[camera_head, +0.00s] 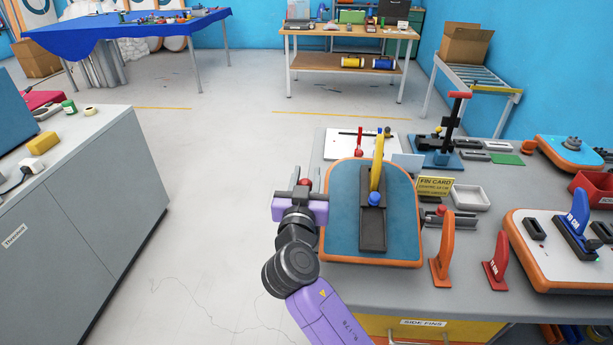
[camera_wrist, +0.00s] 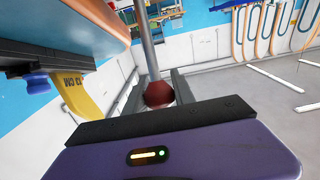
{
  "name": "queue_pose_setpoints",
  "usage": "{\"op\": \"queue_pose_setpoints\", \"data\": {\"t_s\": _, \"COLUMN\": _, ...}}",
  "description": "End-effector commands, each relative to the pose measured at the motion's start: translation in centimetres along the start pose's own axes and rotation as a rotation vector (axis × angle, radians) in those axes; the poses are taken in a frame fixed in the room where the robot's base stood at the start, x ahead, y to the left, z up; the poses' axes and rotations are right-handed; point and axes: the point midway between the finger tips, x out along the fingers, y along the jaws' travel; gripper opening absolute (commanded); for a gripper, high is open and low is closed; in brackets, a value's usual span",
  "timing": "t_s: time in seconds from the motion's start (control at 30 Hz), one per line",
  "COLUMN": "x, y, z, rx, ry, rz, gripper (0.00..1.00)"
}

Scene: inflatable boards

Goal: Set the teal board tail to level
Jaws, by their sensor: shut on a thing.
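The teal board tail (camera_head: 342,215), teal on top with an orange rim, sits at the near left edge of the grey bench. A black fin box (camera_head: 372,235) runs along its middle, with an upright yellow fin (camera_head: 377,160) and a blue knob (camera_head: 375,199). My gripper (camera_head: 305,187) is beside the board's left edge, shut on a red ball knob (camera_wrist: 160,93) at the end of a metal rod (camera_wrist: 149,42). The board's underside is hidden in the head view. I cannot tell exactly how far the board tilts. The yellow fin also shows in the wrist view (camera_wrist: 72,90).
An orange fin (camera_head: 442,250) and a red fin (camera_head: 496,262) stand in front of the board's right side. A white board (camera_head: 530,270) lies further right. A white tray (camera_head: 470,197) and a yellow fin card (camera_head: 434,186) are behind. Open floor lies left of the bench.

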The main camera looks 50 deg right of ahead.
Motion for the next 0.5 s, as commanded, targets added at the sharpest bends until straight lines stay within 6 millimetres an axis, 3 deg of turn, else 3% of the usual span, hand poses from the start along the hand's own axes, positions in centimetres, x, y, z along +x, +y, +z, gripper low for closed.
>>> {"op": "queue_pose_setpoints", "data": {"t_s": 0.27, "x": 0.1, "y": 0.0, "z": -0.1, "rx": 0.000, "ry": -0.006, "rz": 0.000, "gripper": 0.00}}
{"op": "queue_pose_setpoints", "data": {"t_s": 0.5, "x": 1.5, "y": 0.0, "z": -0.9, "rx": 0.002, "ry": -0.109, "rz": 0.002, "gripper": 0.00}}
